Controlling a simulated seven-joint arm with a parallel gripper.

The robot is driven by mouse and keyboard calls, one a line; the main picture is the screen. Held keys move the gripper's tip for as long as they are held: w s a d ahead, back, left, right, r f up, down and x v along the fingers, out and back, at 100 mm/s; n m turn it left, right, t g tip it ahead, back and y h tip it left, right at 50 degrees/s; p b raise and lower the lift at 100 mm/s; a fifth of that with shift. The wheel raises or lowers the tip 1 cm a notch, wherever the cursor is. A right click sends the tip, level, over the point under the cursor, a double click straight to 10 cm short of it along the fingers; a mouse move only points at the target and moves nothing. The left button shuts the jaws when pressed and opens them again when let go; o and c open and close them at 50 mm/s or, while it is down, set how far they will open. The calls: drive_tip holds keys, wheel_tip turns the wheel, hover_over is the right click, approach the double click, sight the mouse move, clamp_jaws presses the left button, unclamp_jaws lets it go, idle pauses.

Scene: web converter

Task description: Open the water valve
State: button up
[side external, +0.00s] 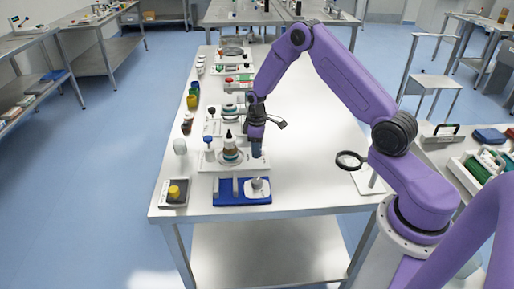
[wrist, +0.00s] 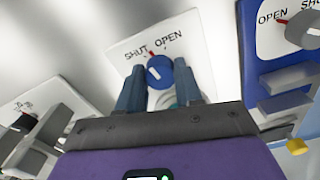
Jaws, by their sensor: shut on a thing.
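In the wrist view, a round blue valve knob (wrist: 160,71) with a white bar on its face sits on a white plate (wrist: 196,30). The plate is printed SHUT at left and OPEN at right, with a small red mark by the knob's upper edge, on the SHUT side. My gripper (wrist: 160,80) has its two blue-grey fingers on either side of the knob and is shut on it. In the side view, my gripper (side external: 257,152) points down at the right end of a white board (side external: 232,167). The knob is hidden there.
A blue panel (wrist: 257,70) marked OPEN and SHUT lies close on the right in the wrist view; it is the blue base (side external: 228,199) in front in the side view. A dark bottle (side external: 229,143) stands left of my gripper.

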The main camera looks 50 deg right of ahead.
drive_tip(key=m, duration=0.5)
drive_tip(key=shift+m, duration=2.6)
drive_tip(key=o, duration=1)
drive_tip(key=shift+o, duration=0.2)
drive_tip(key=shift+r, duration=0.1)
wheel_tip(320, 180, up, 17)
drive_tip(key=shift+r, duration=0.15)
drive_tip(key=shift+a, duration=0.1)
